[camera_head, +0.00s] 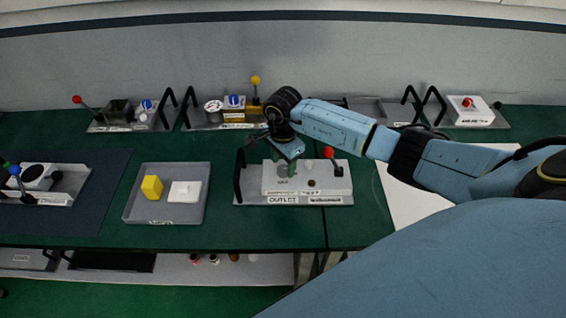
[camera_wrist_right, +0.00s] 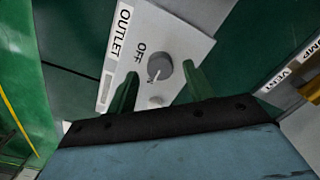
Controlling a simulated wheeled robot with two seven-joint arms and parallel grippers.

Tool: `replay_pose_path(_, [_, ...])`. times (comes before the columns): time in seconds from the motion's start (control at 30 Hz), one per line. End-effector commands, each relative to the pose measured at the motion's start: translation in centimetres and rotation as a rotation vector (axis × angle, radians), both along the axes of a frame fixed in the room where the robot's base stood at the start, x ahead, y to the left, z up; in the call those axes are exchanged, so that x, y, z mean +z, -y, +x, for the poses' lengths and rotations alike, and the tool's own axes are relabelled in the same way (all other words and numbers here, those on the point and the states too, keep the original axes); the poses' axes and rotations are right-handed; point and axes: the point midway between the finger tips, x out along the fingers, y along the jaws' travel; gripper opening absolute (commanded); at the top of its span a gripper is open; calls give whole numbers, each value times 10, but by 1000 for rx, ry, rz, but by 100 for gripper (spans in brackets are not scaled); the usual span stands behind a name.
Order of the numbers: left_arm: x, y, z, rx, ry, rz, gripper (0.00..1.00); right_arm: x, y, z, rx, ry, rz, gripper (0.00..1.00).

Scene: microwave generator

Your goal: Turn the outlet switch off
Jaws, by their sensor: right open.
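The white outlet panel (camera_head: 340,182) sits on a grey tray labelled OUTLET on the green bench, in the middle of the head view. In the right wrist view its round grey knob (camera_wrist_right: 160,68) has an OFF label (camera_wrist_right: 140,50) beside it. The knob's white mark points toward the lower edge of the picture, away from OFF. My right gripper (camera_head: 286,168) is over the left part of the panel and hides the knob there. In the wrist view its open fingers (camera_wrist_right: 161,76) are on either side of the knob; contact cannot be told. My left gripper is not in view.
A red-ball lever (camera_head: 328,152) stands on the same panel, right of my gripper. A black handle (camera_head: 240,175) rises at the tray's left end. A grey tray (camera_head: 128,212) with a yellow block and white piece lies left. More labelled modules line the wall.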

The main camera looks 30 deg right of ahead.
Motion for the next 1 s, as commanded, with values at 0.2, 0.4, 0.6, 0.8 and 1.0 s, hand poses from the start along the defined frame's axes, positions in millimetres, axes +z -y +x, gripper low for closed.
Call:
replay_pose_path(0.2, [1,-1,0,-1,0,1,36,-14,0,0,0,0,0,52])
replay_pose_path(0.4, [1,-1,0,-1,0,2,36,-14,0,0,0,1,0,52])
replay_pose_path(0.6, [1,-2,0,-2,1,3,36,-14,0,0,0,0,0,32])
replay_pose_path(0.8, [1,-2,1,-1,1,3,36,-14,0,0,0,0,0,7])
replay_pose_path(1.0, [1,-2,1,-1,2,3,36,-14,0,0,-14,0,0,7])
